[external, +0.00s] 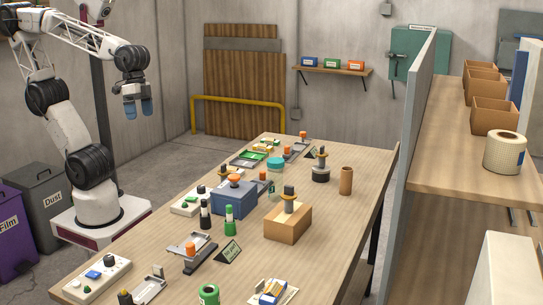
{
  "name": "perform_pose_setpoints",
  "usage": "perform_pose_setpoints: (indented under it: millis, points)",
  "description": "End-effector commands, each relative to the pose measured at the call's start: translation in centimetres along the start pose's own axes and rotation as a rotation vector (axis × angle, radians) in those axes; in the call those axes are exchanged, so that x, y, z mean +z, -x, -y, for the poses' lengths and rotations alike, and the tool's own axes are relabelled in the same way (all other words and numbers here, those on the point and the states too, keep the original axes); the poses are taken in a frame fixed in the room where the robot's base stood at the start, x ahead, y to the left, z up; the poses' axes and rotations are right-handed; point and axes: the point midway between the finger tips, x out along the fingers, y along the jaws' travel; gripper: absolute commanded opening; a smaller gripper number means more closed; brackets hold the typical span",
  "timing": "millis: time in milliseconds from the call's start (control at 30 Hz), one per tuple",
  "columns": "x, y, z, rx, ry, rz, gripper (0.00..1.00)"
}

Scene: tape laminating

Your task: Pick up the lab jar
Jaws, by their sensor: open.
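My gripper (138,107) has blue fingertips and hangs high at the left, well above the floor and off to the left of the table. It is open, with nothing visible between its fingers. No object is clearly marked as the lab jar. Jar-like things on the table are a low teal round container (275,165) towards the far end and a dark and grey round piece with a knob (320,170) to its right. A green cylinder (209,294) with a dark opening stands at the near edge. My gripper is far from all of them.
The wooden table (345,225) is crowded with a blue box (234,198), a tan block (288,223), dark and green bottles (229,220), a brown cylinder (346,180) and several small fixtures. Its right side is mostly clear. A grey partition (408,170) stands at the right.

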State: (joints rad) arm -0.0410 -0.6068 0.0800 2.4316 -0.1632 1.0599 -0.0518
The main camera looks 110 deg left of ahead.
Motion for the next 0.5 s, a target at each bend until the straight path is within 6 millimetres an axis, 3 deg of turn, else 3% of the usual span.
perform_pose_setpoints:
  millis: [267,500]
  points:
    - [-4.7,-1.2,-1.3,0.21,0.352,0.1,0.93]
    - [-10.8,-1.8,-1.5,0.441,0.726,0.203,0.93]
